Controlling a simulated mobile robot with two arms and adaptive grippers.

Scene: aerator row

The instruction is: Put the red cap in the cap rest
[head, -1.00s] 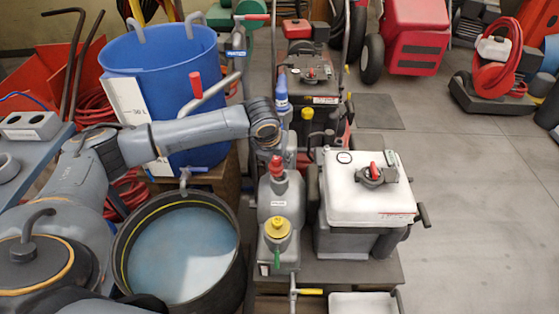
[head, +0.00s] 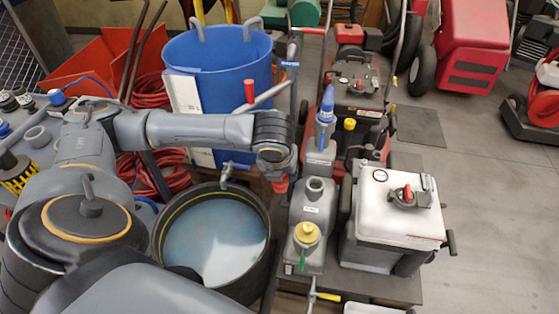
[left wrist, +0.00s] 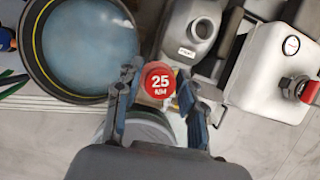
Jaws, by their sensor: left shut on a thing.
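The red cap (head: 281,185) is held in my left gripper (head: 278,176), just left of the grey canister (head: 313,210). The canister's neck (head: 315,185) is open and bare. In the left wrist view the red cap (left wrist: 158,80), marked 25, sits between the two fingers of the left gripper (left wrist: 159,88), with the open canister neck (left wrist: 203,28) behind to the right. I cannot make out the cap rest for certain. A grey ring-shaped holder (head: 37,138) stands on the bench at the left. My right gripper is not in view.
A round black tub of water (head: 262,245) lies below and left of the gripper, with a blue barrel (head: 225,65) behind. Canisters with yellow (head: 307,232) and blue (head: 327,103) tops stand close by. A white-lidded box (head: 398,205) is to the right.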

